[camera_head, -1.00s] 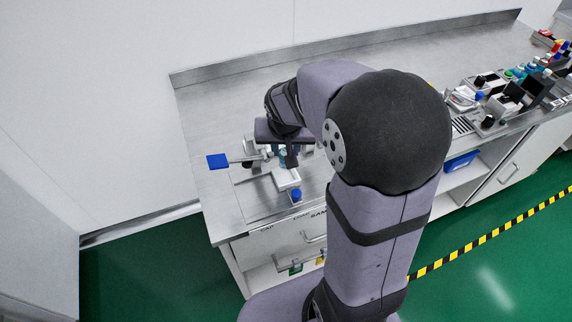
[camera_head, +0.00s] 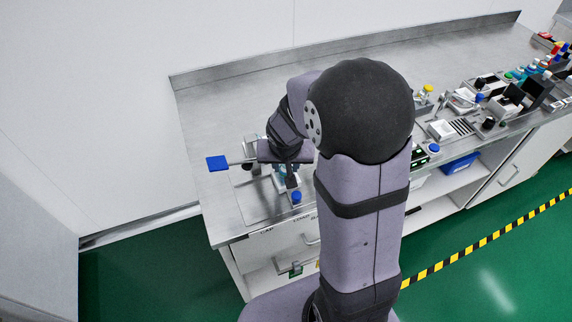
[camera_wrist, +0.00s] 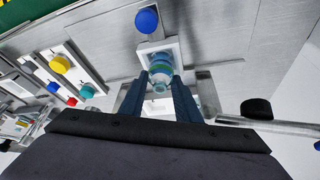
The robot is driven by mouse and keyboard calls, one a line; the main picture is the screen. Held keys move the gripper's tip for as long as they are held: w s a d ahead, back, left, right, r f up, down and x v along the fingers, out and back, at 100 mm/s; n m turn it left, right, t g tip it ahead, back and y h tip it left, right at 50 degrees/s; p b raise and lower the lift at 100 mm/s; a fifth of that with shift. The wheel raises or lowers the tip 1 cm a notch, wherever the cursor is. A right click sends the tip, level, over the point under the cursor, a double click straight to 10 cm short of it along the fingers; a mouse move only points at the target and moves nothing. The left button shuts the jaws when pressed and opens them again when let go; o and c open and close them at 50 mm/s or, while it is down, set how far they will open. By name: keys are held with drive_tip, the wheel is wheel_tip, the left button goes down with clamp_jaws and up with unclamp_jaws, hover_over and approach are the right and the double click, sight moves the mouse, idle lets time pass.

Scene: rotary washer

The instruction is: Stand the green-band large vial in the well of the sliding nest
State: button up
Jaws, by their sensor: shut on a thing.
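My gripper (camera_wrist: 160,82) is shut on the green-band large vial (camera_wrist: 160,68), a clear vial with a green-blue band held between the two dark fingertips. In the wrist view a white square block (camera_wrist: 174,52), which looks like the sliding nest, lies directly behind the vial. I cannot tell whether the vial's base is inside its well or above it. In the head view my gripper (camera_head: 291,180) is over the left part of the bench, and it and the arm mostly hide the vial and the nest.
A blue round knob (camera_head: 296,196) stands at the bench front, close to the gripper. A blue paddle on a metal rod (camera_head: 217,162) sticks out to the left. A black knob (camera_wrist: 257,109) is at the right of the wrist view. The back left of the bench is clear.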

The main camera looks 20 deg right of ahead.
drive_tip(key=shift+f, duration=0.15)
drive_tip(key=o, duration=1)
drive_tip(key=shift+o, duration=0.2)
drive_tip(key=shift+s+r, duration=0.1)
drive_tip(key=shift+r, duration=0.5)
drive_tip(key=v, duration=1.1)
drive_tip(key=s+a+f+n+g+y, duration=0.1)
drive_tip(key=s+a+f+n+g, duration=0.1)
drive_tip(key=s+f, duration=0.3)
drive_tip(key=s+a+f+n+g, duration=0.2)
drive_tip(key=s+f, duration=0.3)
drive_tip(key=s, duration=0.4)
drive_tip(key=shift+a+f+n+y+b, duration=0.15)
drive_tip(key=shift+f+n+y+b, duration=0.15)
drive_tip(key=shift+y+b, duration=0.1)
